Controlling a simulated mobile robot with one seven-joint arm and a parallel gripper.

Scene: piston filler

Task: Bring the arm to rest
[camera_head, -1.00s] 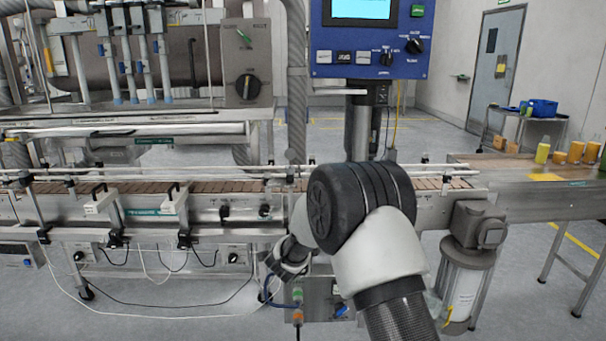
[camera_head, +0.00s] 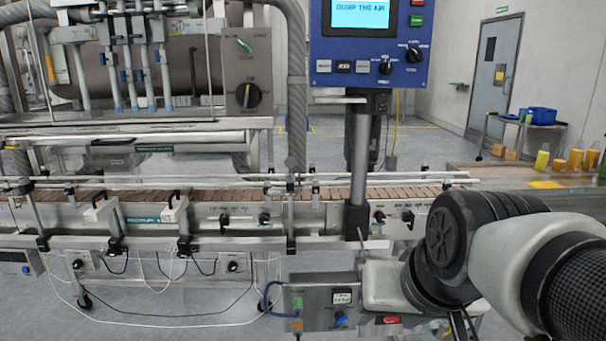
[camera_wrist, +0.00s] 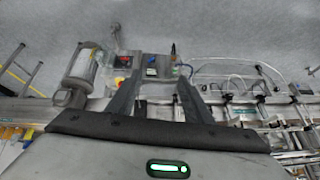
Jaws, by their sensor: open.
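My gripper (camera_wrist: 157,92) shows in the wrist view with its two dark fingers spread apart and nothing between them. Floor-level parts of the filler line show beyond the fingers. In the head view my arm comes in from the right edge, with its black joint in front of the conveyor's right part. The gripper itself is mostly hidden or cut off there, low in the picture.
The conveyor (camera_head: 250,198) runs across the head view. A blue control panel (camera_head: 372,50) stands above it on a post. A small control box (camera_head: 322,307) sits low in front. Yellow containers (camera_head: 575,160) stand at the right; a cart with a blue bin (camera_head: 541,116) is behind.

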